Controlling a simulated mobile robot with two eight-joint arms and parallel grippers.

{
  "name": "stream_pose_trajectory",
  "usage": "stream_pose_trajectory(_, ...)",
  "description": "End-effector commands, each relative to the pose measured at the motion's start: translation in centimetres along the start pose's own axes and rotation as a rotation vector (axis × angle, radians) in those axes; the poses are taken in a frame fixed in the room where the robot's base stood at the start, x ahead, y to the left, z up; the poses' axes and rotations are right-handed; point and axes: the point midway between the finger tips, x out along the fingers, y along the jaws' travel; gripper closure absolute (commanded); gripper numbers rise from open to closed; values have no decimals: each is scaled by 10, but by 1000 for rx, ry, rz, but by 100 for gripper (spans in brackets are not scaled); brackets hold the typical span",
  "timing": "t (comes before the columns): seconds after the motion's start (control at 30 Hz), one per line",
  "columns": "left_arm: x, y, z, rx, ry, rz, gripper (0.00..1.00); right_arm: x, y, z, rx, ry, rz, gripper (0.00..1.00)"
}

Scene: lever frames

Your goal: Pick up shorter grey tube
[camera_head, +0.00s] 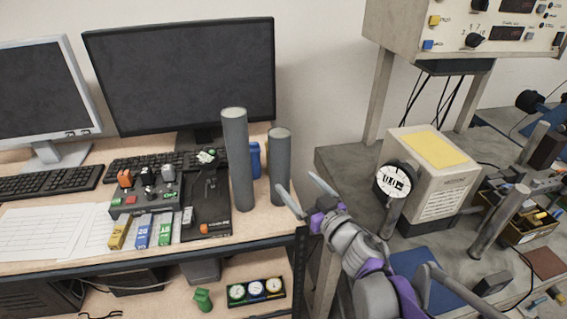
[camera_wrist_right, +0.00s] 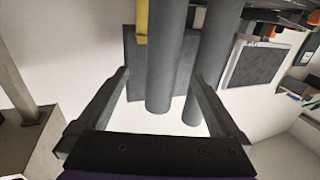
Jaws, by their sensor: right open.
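The shorter grey tube (camera_head: 280,165) stands upright near the right end of the wooden desk. The taller grey tube (camera_head: 237,165) stands upright to its left. My right gripper (camera_head: 297,183) is open and empty, at the desk's right edge, with its fingers pointing toward the shorter tube. In the right wrist view the picture is roughly upside down. There the shorter tube (camera_wrist_right: 166,60) shows between the spread fingers of my right gripper (camera_wrist_right: 160,72), and the taller tube (camera_wrist_right: 214,65) is to its right, near the right finger. I cannot tell whether a finger touches. My left gripper is out of view.
A blue object (camera_head: 256,160) is partly hidden behind the tubes. A black monitor (camera_head: 185,75), a dark tray (camera_head: 208,205) and a button box (camera_head: 150,190) are left of them. A grey bench (camera_head: 345,160) with a dial gauge (camera_head: 396,181) stands to the right.

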Motion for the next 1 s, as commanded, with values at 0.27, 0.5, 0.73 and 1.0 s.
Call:
stream_pose_trajectory(0.27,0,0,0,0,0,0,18,36,0,0,0,0,2,0)
stream_pose_trajectory(0.5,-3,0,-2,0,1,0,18,64,-3,-2,0,0,2,0)
stream_pose_trajectory(0.73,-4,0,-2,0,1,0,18,88,-3,-2,0,-1,5,0)
stream_pose_trajectory(1.0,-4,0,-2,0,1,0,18,89,-2,-1,0,-1,6,7)
